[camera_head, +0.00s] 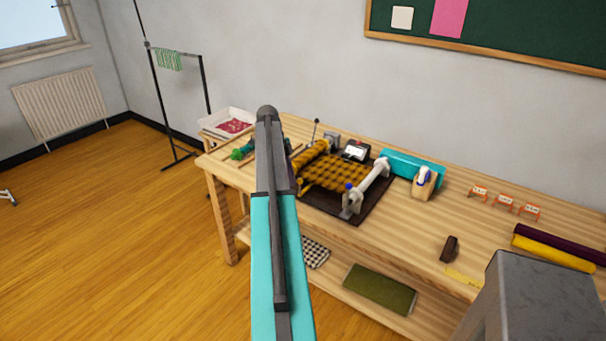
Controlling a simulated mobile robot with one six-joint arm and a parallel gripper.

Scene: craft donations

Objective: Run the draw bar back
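A cloth-winding rig stands on a dark base board (325,207) on the wooden workbench. A roll of mustard-and-black checked cloth (312,152) lies at its left, with the cloth (335,174) spread flat to the right. A pale cylindrical bar (370,185) crosses the cloth's right end on grey end pieces; it may be the draw bar, but I cannot tell for sure. My teal and grey arm rises in front of the bench and covers part of its left end. My gripper is not visible.
Behind the rig are a small device with a lit screen (355,151) and a teal block (412,168). A white-and-blue tool (424,181) stands right of it. A white tray (228,124) is at the far left. Dark and yellow rolls (555,250) lie right.

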